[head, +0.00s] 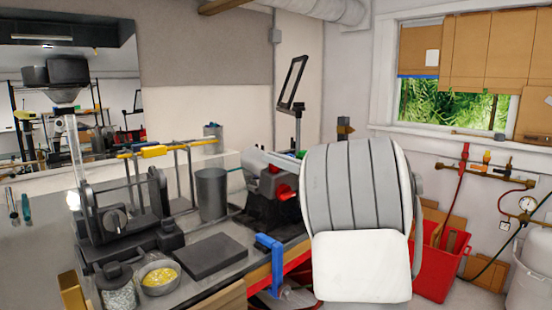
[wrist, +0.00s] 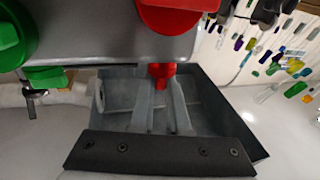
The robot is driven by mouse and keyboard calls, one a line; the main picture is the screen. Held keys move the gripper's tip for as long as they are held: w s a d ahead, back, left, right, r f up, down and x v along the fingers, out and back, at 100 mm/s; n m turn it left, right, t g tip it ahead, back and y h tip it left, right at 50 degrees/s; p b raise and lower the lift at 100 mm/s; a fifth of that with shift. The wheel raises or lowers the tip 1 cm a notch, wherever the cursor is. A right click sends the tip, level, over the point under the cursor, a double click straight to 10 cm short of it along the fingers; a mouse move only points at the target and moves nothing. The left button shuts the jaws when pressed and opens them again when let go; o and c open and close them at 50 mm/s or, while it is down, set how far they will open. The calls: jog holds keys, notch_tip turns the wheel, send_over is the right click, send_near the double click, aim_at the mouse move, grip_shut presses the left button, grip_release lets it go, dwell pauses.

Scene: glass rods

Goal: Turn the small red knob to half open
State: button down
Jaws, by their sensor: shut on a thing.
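In the wrist view, the small red knob (wrist: 160,69) sticks out below the edge of a grey machine body (wrist: 105,40). The fingertips of my gripper (wrist: 162,82) are shut on it. A much larger red knob (wrist: 180,14) sits just above it on the same body. In the head view, red parts (head: 285,191) show on the grey machine beside my arm, but I cannot tell which of them is the small knob. My arm hides my gripper there.
A large green knob (wrist: 10,42) and a smaller green part (wrist: 47,77) sit left of the small red knob. On the bench are a dark slab (head: 211,257), a bowl of yellow pieces (head: 160,280) and a grey canister (head: 211,193). A red bin (head: 437,262) stands on the floor.

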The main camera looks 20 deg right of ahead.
jog(key=shift+f, duration=0.1)
dwell(0.3)
jog(key=c, duration=0.9)
grip_release()
jog(key=v, duration=1.7)
jog(key=shift+d, duration=0.25)
